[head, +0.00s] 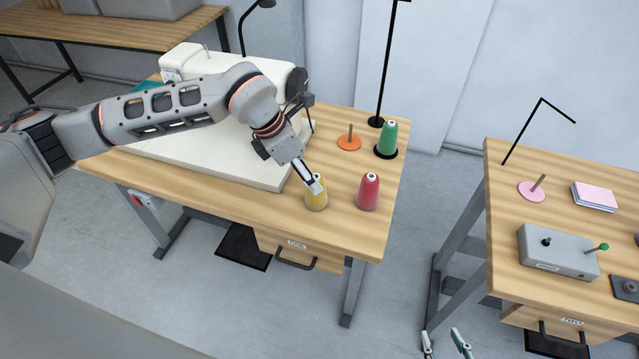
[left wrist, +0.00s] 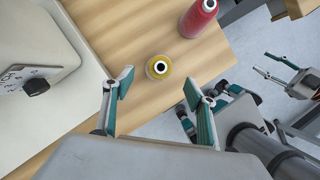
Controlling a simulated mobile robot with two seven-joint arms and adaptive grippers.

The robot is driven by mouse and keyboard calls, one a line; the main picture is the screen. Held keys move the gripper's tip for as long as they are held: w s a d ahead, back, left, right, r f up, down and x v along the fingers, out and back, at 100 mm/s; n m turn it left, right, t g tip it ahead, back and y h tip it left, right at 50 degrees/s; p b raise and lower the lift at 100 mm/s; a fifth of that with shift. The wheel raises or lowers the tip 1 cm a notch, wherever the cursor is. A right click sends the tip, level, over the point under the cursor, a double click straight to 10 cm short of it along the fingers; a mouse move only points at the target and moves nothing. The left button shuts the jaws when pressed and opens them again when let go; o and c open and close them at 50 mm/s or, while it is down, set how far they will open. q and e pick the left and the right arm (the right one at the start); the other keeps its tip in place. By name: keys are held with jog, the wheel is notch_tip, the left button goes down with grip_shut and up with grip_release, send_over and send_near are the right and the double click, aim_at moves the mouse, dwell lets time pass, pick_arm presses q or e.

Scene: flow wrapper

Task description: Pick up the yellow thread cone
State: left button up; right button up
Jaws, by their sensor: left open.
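The yellow thread cone (head: 317,202) stands upright on the wooden sewing table near its front edge, partly covered by my left gripper (head: 314,186) in the head view. In the left wrist view the yellow thread cone (left wrist: 158,68) shows from above, just beyond and between the spread fingertips of my left gripper (left wrist: 158,80). The left gripper is open and empty. My right gripper (head: 442,336) is at the bottom of the head view, off the tables, with its fingers apart and nothing between them.
A red cone (head: 368,192) stands close right of the yellow one. A green cone (head: 387,139) and an orange disc with a peg (head: 349,142) are behind. The white sewing machine (head: 208,150) is to the left. A second table (head: 510,225) stands right, across a floor gap.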

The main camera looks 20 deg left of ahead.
aim_at(318, 202)
pick_arm(q)
jog(key=shift+w+d+f, duration=0.1)
jog(key=shift+w+f, duration=0.2)
jog(key=shift+w, duration=0.1)
jog(key=shift+d+f, duration=0.35)
jog(key=shift+f, duration=0.55)
jog(key=x, duration=0.5)
jog(key=shift+a+f, duration=0.15)
jog(key=shift+c, duration=0.4)
jog(key=c, duration=1.2)
